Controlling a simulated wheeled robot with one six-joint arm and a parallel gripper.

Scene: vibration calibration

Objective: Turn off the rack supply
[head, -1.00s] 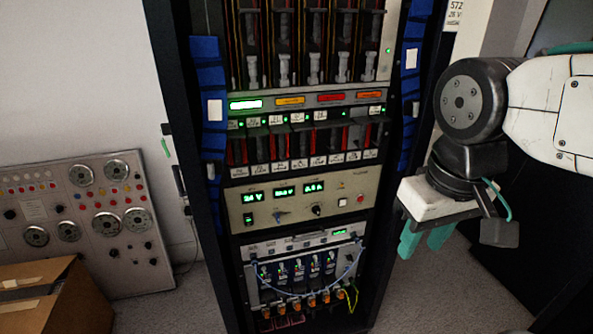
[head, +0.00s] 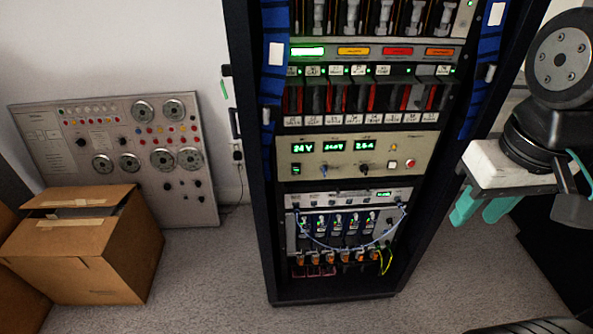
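The rack supply (head: 345,174) is a beige panel in the middle of the rack (head: 262,200). Its green displays are lit and the first reads 24 V. A small black rocker switch (head: 296,168) with a green glow sits at its lower left. Knobs sit along the lower middle, and a red button (head: 410,163) is at the right beside a small pale button. My gripper (head: 482,207) is at the right of the view, outside the rack and apart from the panel. Its two teal fingers point down with a gap between them, and nothing shows between them.
Above the supply are rows of labelled modules; below is a unit with blue and yellow cables (head: 345,243). Blue padded straps (head: 275,80) run down the rack posts. A grey instrument panel (head: 190,200) and a cardboard box (head: 95,262) stand left. The floor (head: 215,285) before the rack is clear.

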